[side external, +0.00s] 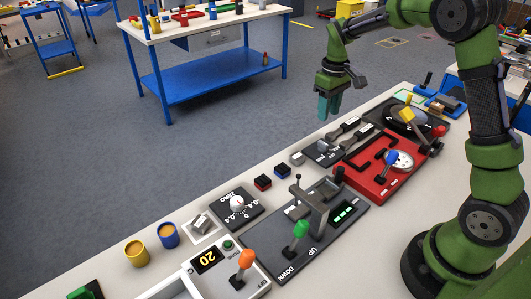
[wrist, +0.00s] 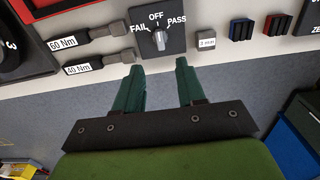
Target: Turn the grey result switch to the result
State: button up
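The grey result switch (wrist: 160,38) is a knob on a dark plate marked FAIL, OFF and PASS. Its grip lies roughly in line with OFF, at the top of the plate in the wrist view. In the side view the switch (side external: 322,147) is small, and its setting cannot be read. My gripper (wrist: 158,68) is open and empty, with its two green fingers apart. The fingertips appear just below the switch plate in the wrist view. In the side view my gripper (side external: 328,107) hangs above the bench's far edge, apart from the switch.
Two labelled torque wrenches (wrist: 93,38) lie left of the switch. A small grey 2 mm block (wrist: 206,39) and blue and red blocks (wrist: 242,30) sit right of it. A red panel (side external: 377,178) with a blue-knobbed lever stands nearby. Open floor lies beyond the bench edge.

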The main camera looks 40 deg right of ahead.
aim_at(323, 142)
notch_tip(323, 142, down, 11)
jog(key=shift+r, duration=0.15)
grip_shut()
dwell(0.4)
